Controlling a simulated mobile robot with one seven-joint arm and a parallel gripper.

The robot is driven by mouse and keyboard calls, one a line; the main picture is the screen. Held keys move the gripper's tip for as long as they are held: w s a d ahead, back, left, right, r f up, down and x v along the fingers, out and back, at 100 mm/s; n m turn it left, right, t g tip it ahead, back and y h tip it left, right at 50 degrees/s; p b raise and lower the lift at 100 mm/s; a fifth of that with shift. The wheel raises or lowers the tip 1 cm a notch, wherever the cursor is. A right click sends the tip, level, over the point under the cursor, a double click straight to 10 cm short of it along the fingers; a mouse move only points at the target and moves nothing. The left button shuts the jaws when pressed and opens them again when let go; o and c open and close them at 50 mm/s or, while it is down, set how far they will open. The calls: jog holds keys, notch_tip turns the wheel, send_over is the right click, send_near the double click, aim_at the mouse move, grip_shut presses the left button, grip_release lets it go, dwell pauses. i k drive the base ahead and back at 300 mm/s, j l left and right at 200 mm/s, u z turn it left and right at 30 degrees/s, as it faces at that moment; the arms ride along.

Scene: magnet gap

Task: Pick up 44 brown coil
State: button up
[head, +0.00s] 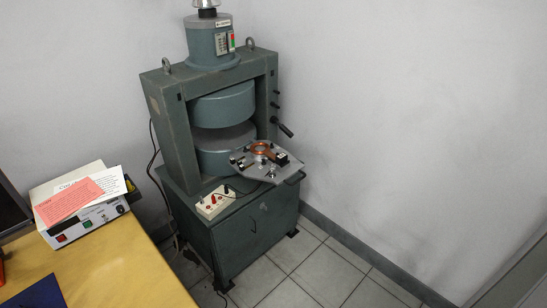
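A small brown ring-shaped coil (261,149) sits on a grey plate (270,174) at the front right of the green magnet machine (220,110). A brown strip runs from the coil toward a small black block (282,158) on the plate. The coil lies just outside the gap between the two round pole pieces. I cannot read any number on it. My gripper does not show in the head view.
A wooden table (120,270) stands at the lower left with a white instrument box (85,229) and papers on it. A handle (286,130) sticks out on the machine's right side. The tiled floor (325,268) in front and right is clear.

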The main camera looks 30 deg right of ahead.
aim_at(279, 159)
jog(key=i+l+z, duration=0.1)
jog(key=i+l, duration=0.7)
